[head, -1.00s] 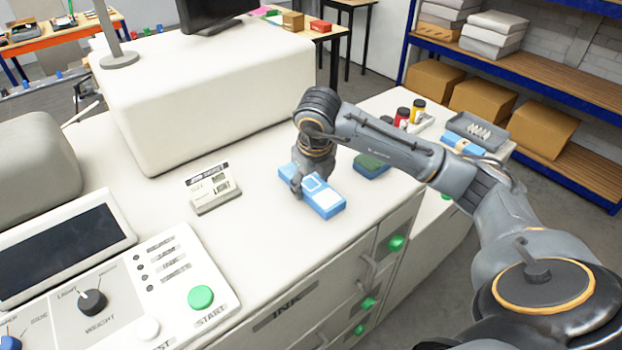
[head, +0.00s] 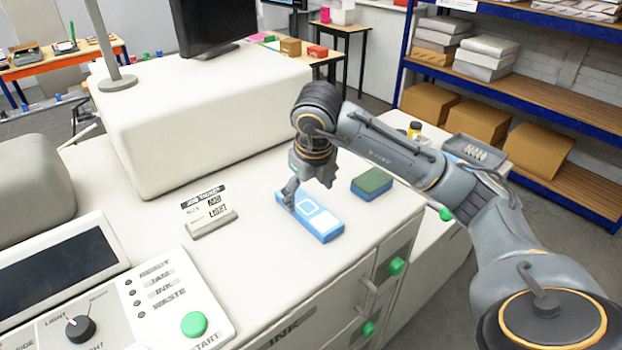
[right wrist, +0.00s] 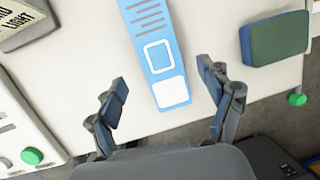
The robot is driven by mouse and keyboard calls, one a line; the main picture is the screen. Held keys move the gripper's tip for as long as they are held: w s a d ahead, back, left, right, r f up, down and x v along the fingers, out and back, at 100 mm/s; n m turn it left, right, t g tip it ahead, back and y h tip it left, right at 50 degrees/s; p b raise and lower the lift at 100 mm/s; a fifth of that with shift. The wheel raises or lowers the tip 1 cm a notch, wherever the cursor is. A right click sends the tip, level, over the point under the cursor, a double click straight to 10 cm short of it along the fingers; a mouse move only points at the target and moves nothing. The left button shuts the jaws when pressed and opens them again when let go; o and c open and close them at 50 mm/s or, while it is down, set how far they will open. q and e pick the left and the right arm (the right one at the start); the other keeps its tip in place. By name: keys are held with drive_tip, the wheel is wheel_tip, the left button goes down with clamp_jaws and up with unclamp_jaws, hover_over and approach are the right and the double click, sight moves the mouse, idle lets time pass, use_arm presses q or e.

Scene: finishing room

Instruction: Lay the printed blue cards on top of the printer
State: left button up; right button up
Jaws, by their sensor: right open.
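The printed blue cards (head: 312,218) lie as a flat stack on the white top of the printer (head: 255,215). The stack has a white outlined square and a white block on it. In the right wrist view the cards (right wrist: 157,55) lie beyond and between the open fingers. My right gripper (right wrist: 168,100) is open and empty; in the head view it (head: 307,195) is above the stack, partly covering it from sight. I cannot tell from the frames whether a finger touches the stack. My left gripper is not in view.
A green-topped blue block (head: 372,181) lies right of the cards, also in the right wrist view (right wrist: 275,38). A job ticket stand (head: 210,211) stands left. The control panel (head: 160,300) is at front left. A raised white housing (head: 210,120) stands behind.

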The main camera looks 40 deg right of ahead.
sight(311, 217)
drive_tip(key=v, duration=0.7)
drive_tip(key=shift+s+f, duration=0.1)
idle(0.4)
